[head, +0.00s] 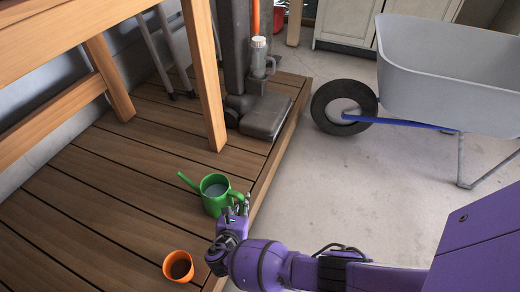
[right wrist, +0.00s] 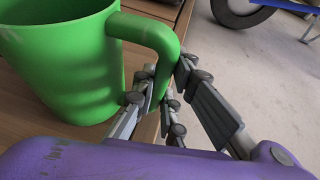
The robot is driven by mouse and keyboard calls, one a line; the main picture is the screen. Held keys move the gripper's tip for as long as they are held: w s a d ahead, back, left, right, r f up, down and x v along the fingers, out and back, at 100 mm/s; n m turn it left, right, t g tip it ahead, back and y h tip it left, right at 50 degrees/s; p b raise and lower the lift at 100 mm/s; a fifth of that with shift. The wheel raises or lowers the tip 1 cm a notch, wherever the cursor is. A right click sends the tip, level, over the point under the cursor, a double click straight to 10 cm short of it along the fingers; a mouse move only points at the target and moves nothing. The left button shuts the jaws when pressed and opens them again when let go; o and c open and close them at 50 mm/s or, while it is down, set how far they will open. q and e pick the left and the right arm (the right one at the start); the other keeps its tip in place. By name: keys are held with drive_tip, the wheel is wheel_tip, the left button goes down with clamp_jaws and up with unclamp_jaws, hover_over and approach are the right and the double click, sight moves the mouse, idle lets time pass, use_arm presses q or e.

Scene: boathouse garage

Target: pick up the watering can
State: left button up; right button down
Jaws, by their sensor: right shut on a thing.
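The green watering can (head: 214,202) stands upright near the edge of the wooden deck in the head view, its spout pointing to the upper left. In the right wrist view its green body (right wrist: 62,62) fills the upper left and its handle loops to the right. My right gripper (head: 238,208) is at the handle, on the can's right side. In the right wrist view the gripper's fingers (right wrist: 165,98) are closed around the lower part of the handle. The can appears to rest on the deck. My left gripper is out of view.
An orange pot (head: 178,266) stands on the deck (head: 110,215) left of my right arm. A wooden table (head: 207,80) stands at upper left, a grey machine (head: 265,115) behind. A grey wheelbarrow (head: 440,70) is on the concrete floor at right. Open floor (head: 340,180) lies between.

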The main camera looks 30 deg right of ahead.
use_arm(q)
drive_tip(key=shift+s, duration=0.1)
use_arm(e)
drive_tip(key=shift+w+a+r, duration=0.15)
drive_tip(key=shift+w+r, duration=0.1)
drive_tip(key=shift+w, duration=0.05)
